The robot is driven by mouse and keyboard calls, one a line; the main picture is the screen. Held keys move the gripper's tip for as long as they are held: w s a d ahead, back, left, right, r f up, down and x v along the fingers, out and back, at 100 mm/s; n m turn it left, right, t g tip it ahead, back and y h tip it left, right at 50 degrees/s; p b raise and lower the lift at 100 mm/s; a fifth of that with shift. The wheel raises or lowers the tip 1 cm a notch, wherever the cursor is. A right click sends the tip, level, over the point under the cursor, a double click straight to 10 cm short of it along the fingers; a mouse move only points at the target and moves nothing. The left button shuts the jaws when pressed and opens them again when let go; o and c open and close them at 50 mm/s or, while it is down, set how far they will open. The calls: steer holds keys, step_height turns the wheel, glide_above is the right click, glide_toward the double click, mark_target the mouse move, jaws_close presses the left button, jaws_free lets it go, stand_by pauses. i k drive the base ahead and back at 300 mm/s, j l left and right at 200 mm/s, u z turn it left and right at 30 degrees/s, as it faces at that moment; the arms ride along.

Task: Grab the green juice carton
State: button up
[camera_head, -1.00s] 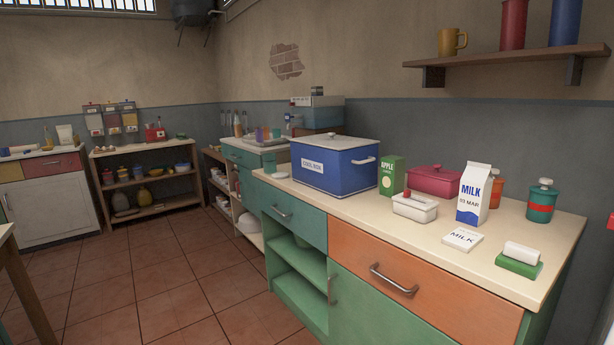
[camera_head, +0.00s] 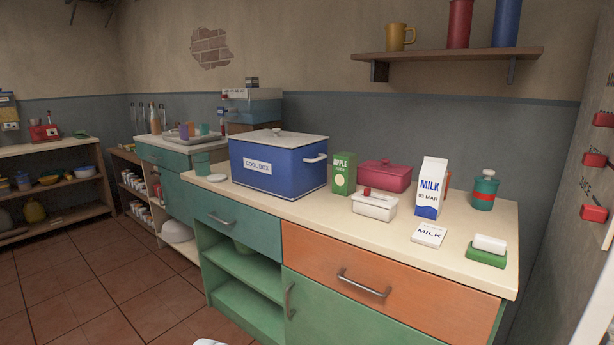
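My gripper's fingers cannot be made out; only a small white shape of unclear nature shows at the bottom edge of the view. Nothing is seen touching the carton.
Near the carton are a white dish with a red knob (camera_head: 374,206), a red dish (camera_head: 384,176), a milk carton (camera_head: 431,188), a milk card (camera_head: 429,235), a green canister (camera_head: 484,190) and a green sponge holder (camera_head: 486,254). A wall shelf (camera_head: 450,60) hangs above. Tiled floor (camera_head: 90,285) lies left.

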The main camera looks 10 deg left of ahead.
mark_target(344, 164)
steer(key=i+j, duration=0.2)
steer(key=i, duration=0.55)
steer(key=i+j+u, duration=0.1)
steer(key=i, duration=0.6)
steer(key=i+j, duration=0.2)
steer(key=i, duration=0.55)
